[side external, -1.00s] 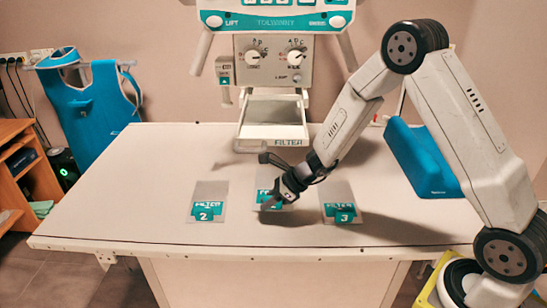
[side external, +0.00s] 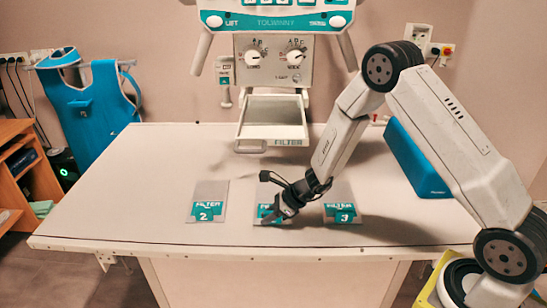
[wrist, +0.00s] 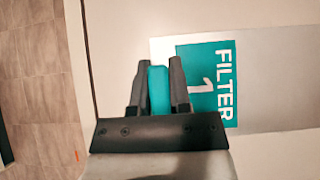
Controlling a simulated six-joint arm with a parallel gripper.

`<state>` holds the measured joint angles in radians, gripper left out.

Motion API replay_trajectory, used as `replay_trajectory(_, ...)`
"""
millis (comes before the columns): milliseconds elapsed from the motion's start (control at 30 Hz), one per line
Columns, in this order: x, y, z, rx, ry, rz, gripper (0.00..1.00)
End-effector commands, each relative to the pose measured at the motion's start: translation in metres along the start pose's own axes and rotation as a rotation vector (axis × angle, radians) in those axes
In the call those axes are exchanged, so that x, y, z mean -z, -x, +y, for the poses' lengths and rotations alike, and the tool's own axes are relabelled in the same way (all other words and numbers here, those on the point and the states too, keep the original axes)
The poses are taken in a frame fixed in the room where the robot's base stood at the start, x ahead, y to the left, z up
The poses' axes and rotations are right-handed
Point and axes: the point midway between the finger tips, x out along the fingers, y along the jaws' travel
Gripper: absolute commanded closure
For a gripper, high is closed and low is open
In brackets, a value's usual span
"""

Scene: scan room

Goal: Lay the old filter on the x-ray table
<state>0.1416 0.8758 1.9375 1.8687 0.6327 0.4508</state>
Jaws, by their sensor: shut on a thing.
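Filter 1 (side external: 265,191), a grey plate with a teal label, lies on the white x-ray table (side external: 130,180) between filter 2 (side external: 209,194) and filter 3 (side external: 338,192). My gripper (side external: 272,215) is low over its front end and hides part of it. In the wrist view, my gripper (wrist: 159,66) is shut on an upright teal piece (wrist: 159,92), seemingly the grip tab of filter 1 (wrist: 275,82). The plate looks flat on the table; I cannot tell whether it is slightly raised.
An open drawer marked FILTER (side external: 274,142) juts out under the x-ray head (side external: 275,65) at the back; its inside looks empty. A blue wedge cushion (side external: 418,160) is at the right rear. The left part of the table is clear.

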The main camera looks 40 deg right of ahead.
Motion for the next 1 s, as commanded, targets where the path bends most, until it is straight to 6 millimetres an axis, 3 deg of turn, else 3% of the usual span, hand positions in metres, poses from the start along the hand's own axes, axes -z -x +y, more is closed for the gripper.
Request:
replay_trajectory(333, 0.0014, -0.0017, -0.0002, 0.0, 0.0, 0.0, 1.0)
replay_trajectory(367, 0.0014, -0.0017, -0.0002, 0.0, 0.001, 0.0, 0.71)
replay_trajectory(400, 0.0013, -0.0015, -0.0002, 0.0, 0.001, 0.0, 0.58)
replay_trajectory(467, 0.0012, -0.0015, -0.0002, 0.0, 0.001, 0.0, 0.42)
replay_trajectory(1000, -0.001, 0.0049, -0.0007, 0.001, 0.002, -0.001, 0.42)
